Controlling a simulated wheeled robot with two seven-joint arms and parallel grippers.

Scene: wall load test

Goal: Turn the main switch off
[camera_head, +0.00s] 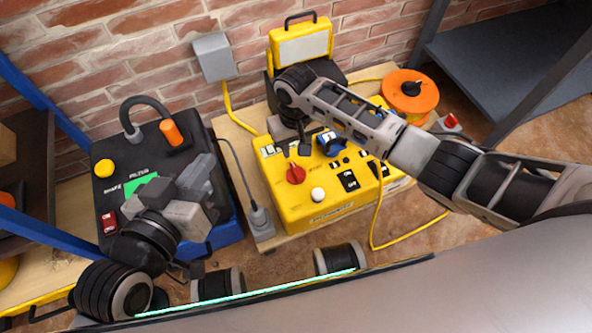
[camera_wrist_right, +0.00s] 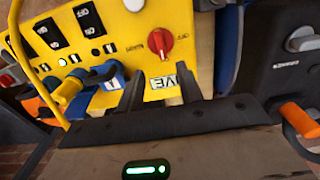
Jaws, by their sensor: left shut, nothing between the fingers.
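The yellow power box (camera_head: 318,210) stands on a board by the brick wall. A red rotary knob (camera_head: 296,174) sits on its front panel, and it also shows in the right wrist view (camera_wrist_right: 160,43). No label legibly names the main switch. My right gripper (camera_head: 303,148) is just above the knob in the head view. In the right wrist view its two dark fingers (camera_wrist_right: 160,90) are apart with nothing between them, pointing towards the knob without touching it. My left gripper (camera_head: 205,168) is shut and empty over the black box (camera_head: 112,180).
The black box carries a yellow button (camera_head: 104,168), a red switch (camera_head: 109,222) and an orange-handled cable plug (camera_head: 175,134). An orange cable reel (camera_head: 410,92) stands at right. Blue plugs (camera_head: 330,144) and black rocker switches (camera_head: 348,181) crowd the yellow panel. Cables lie around it.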

